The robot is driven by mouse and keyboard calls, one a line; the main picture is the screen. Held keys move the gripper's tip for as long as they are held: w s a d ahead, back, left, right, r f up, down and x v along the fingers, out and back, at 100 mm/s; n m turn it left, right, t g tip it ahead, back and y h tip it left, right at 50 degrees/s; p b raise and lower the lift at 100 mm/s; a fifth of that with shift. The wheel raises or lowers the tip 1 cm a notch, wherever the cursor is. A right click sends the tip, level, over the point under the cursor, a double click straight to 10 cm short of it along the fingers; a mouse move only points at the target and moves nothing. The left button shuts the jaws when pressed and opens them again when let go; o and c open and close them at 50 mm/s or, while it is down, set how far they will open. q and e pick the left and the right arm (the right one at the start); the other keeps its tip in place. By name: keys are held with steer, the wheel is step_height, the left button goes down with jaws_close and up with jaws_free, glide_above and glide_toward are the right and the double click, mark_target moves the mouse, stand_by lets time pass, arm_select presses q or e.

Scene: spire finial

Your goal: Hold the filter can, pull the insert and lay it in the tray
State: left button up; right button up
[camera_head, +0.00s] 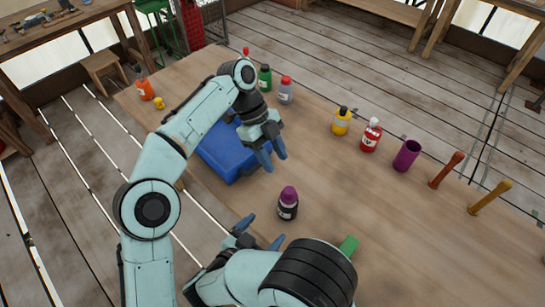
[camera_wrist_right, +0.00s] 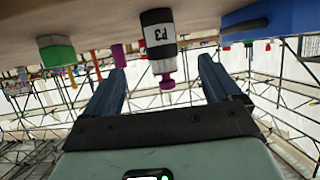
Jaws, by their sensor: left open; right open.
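The filter can (camera_head: 288,209) is a black can with a white label band, standing upright on the table. Its purple knobbed insert (camera_head: 288,194) is seated in the top. The right wrist view shows the can (camera_wrist_right: 160,45) upside down, labelled P3, with the insert (camera_wrist_right: 166,80) below it. My right gripper (camera_head: 246,232) is open and empty, left of the can. In its wrist view the can appears between the fingers (camera_wrist_right: 162,72), apart from both. My left gripper (camera_head: 274,155) is open and empty above the right edge of the blue tray (camera_head: 215,153), which my left arm partly covers.
A green block (camera_head: 349,244) lies beside my right forearm. A purple cup (camera_head: 406,155), red bottle (camera_head: 370,138), yellow bottle (camera_head: 341,124) and two upright handles stand along the far right. Green and grey bottles stand behind the tray. Table around the can is mostly clear.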

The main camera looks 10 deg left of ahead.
mark_target(288, 205)
steer(key=x, duration=1.3)
steer(key=shift+w+d, duration=0.1)
steer(key=shift+w, duration=0.1)
steer(key=c, duration=1.1)
